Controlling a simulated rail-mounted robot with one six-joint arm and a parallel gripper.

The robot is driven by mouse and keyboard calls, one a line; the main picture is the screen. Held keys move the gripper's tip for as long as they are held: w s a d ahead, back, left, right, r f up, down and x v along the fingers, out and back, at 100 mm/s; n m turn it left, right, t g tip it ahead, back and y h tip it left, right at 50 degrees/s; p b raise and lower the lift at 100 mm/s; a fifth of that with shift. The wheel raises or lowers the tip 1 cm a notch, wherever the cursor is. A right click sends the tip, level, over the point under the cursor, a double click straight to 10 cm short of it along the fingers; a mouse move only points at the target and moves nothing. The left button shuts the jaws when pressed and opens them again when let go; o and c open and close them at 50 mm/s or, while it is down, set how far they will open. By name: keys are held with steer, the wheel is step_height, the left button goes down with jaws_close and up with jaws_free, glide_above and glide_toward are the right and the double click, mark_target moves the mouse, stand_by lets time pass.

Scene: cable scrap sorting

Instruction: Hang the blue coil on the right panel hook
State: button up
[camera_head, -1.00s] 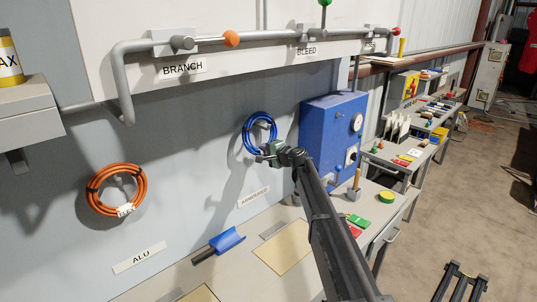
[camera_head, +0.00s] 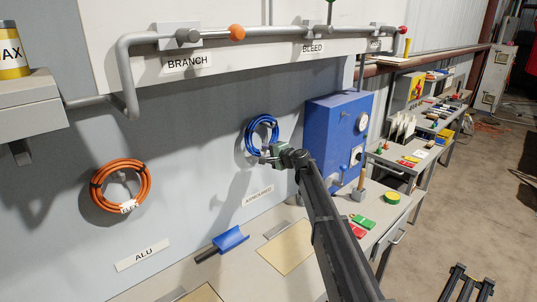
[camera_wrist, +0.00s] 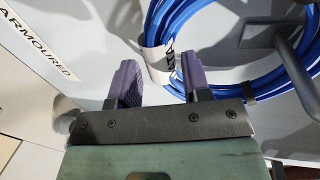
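The blue coil (camera_head: 262,134) is at the right spot of the grey wall panel, above the ARMOURED label (camera_head: 257,196). In the wrist view the coil (camera_wrist: 225,20) fills the upper right, with a white tag (camera_wrist: 157,62) around one side. A grey hook (camera_wrist: 285,48) passes through the coil's loop, and the coil appears to hang on it. My gripper (camera_head: 267,156) is at the coil's lower side. In the wrist view my gripper (camera_wrist: 158,68) has its two purple fingers spread apart, with the tag showing between them.
An orange coil (camera_head: 121,161) hangs to the left above the ALU label (camera_head: 142,255). A blue box with a gauge (camera_head: 333,140) stands close right of my gripper. A pipe (camera_head: 150,42) runs above. A blue scoop (camera_head: 229,239) lies on the bench below.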

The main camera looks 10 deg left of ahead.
steer(key=shift+o, duration=1.3)
steer(key=p+v, duration=0.2)
steer(key=v, duration=0.9)
steer(key=s+d+f+n+g+h, duration=0.25)
steer(key=s+f+n, duration=0.2)
steer(key=s, duration=0.45)
steer(key=s+d+f+n+g+h, duration=0.25)
steer(key=s+f+g, duration=0.2)
steer(key=s, duration=0.55)
steer(key=s+d+f+g+h, duration=0.1)
steer(key=s+d+f+h, duration=0.1)
steer(key=s+d, duration=0.5)
steer(key=s+d+f+n+g+h, duration=0.1)
steer(key=s+d+h, duration=0.3)
steer(key=s, duration=1.2)
steer(key=d+f+g, duration=0.1)
steer(key=d, duration=0.3)
steer(key=shift+f+h, duration=0.3)
steer(key=shift+f, duration=0.05)
